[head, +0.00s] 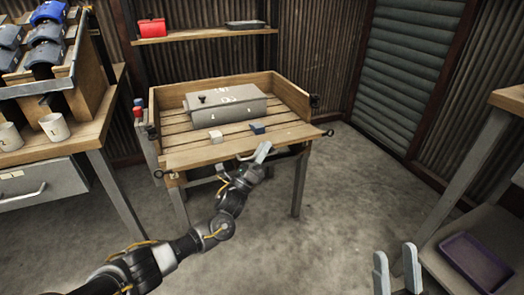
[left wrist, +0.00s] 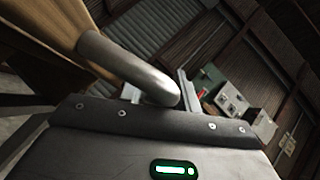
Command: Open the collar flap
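The wooden collar sits on a slatted stand, its side wall (head: 292,94) and back wall upright. Its front flap (head: 205,153) appears folded outward, roughly flat, with dark latch parts at its ends. My left gripper (head: 254,155) is at the flap's front edge, right of its middle, fingers apart. I cannot tell whether it touches the flap. In the left wrist view, wood (left wrist: 38,38) fills the upper left and a rounded grey piece (left wrist: 130,68) crosses the fingers. My right gripper (head: 397,268) is open and empty at lower right, away from the stand.
Inside the collar are a grey lidded box (head: 232,106), a pale block (head: 216,136) and a blue-grey block (head: 257,128). A bench with mugs (head: 54,127) and bins stands left. A purple tray (head: 476,262) lies on a low shelf at right. Floor between is clear.

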